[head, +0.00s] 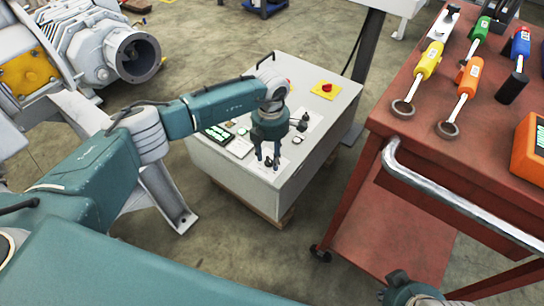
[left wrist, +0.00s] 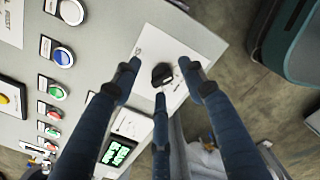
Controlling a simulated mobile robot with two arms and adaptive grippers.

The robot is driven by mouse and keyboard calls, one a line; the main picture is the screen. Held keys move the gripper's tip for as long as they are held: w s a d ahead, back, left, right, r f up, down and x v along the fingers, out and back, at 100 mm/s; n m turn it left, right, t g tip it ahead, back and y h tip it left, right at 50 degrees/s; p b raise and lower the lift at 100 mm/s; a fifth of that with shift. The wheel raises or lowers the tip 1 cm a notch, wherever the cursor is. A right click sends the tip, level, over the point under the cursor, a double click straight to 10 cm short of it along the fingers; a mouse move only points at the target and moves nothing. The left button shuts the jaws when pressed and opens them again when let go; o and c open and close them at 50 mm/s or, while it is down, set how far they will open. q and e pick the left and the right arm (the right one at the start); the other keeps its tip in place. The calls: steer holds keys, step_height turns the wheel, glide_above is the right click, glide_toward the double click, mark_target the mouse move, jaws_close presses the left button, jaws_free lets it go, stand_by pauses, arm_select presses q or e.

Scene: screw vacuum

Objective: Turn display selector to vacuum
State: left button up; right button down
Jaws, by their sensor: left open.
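The control box (head: 235,178) is a pale cabinet with a sloping panel in the middle of the head view. The black selector knob (left wrist: 162,73) sits on a white label plate (left wrist: 172,92) in the left wrist view. My left gripper (head: 269,163) points down over the panel, with its three fingers (left wrist: 160,78) spread around the knob. They look apart from the knob, though the exact gap is hard to judge. A display with green digits (left wrist: 117,152) shows on the panel, also in the head view (head: 218,134). My right gripper (head: 412,292) is only partly visible at the bottom edge.
Blue, red and green buttons line the panel, including a blue button (left wrist: 63,56). A red emergency button (head: 326,88) on yellow is at the box's far corner. A large pump (head: 100,45) is at the left.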

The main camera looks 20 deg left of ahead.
arm_select(q)
step_height(320, 180, up, 11)
stand_by(0.3)
steer(key=shift+d, duration=0.1)
stand_by(0.4)
